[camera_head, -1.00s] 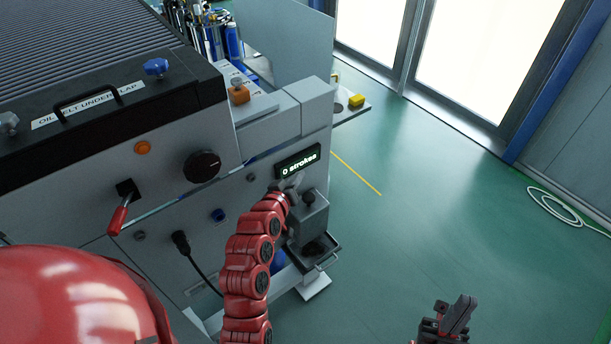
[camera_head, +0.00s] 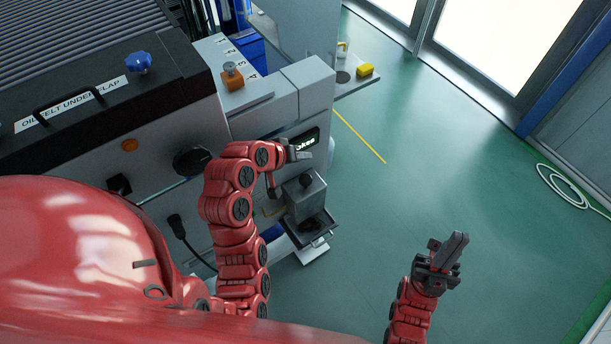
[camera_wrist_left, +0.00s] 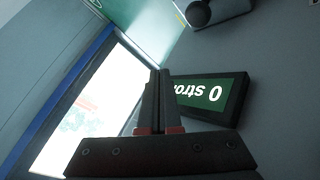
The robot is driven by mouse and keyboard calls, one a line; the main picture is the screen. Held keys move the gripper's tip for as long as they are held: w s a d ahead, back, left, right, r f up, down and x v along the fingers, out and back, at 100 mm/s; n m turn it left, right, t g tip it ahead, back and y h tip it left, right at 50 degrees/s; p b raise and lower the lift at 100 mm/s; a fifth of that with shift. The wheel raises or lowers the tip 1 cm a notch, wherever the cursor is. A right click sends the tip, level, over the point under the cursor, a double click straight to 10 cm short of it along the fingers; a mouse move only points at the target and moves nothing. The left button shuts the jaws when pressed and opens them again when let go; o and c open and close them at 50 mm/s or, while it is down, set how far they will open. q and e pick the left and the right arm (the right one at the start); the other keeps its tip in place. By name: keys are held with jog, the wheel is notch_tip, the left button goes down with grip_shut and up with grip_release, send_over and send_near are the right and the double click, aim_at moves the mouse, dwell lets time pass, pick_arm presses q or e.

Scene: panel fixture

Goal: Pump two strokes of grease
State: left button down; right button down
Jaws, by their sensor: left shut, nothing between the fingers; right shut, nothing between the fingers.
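The grey pump box (camera_head: 303,193) with a black ball knob (camera_head: 305,180) sits low on the machine's right end; the knob also shows in the wrist view (camera_wrist_left: 198,13). The stroke display (camera_head: 306,139) is above it, partly covered by my left gripper in the head view. In the wrist view the display (camera_wrist_left: 212,95) appears turned over and reads "0 stro", the rest hidden behind the fingers. My left gripper (camera_head: 302,152) is shut and empty, in front of the display and above the knob. My right gripper (camera_head: 457,247) is shut and empty over open floor at the right.
A small tray (camera_head: 318,226) juts out below the pump box. The green floor to the right is clear up to a coiled hose (camera_head: 562,188).

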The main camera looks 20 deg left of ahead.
pick_arm(q)
jog(key=b, duration=0.4)
send_over(306, 180)
jog(key=f, duration=0.8)
jog(key=shift+s+a, duration=0.25)
jog(key=shift+s, duration=0.05)
jog(key=shift+f, duration=0.5)
dwell(0.8)
jog(key=shift+f+b, duration=0.4)
jog(key=shift+b, duration=0.05)
jog(key=shift+s+f+b, duration=0.1)
jog(key=shift+f+b, duration=0.85)
jog(key=shift+f, duration=0.35)
dwell(1.0)
jog(key=shift+r, duration=0.1)
jog(key=shift+r+p, duration=0.6)
jog(key=shift+r, duration=1)
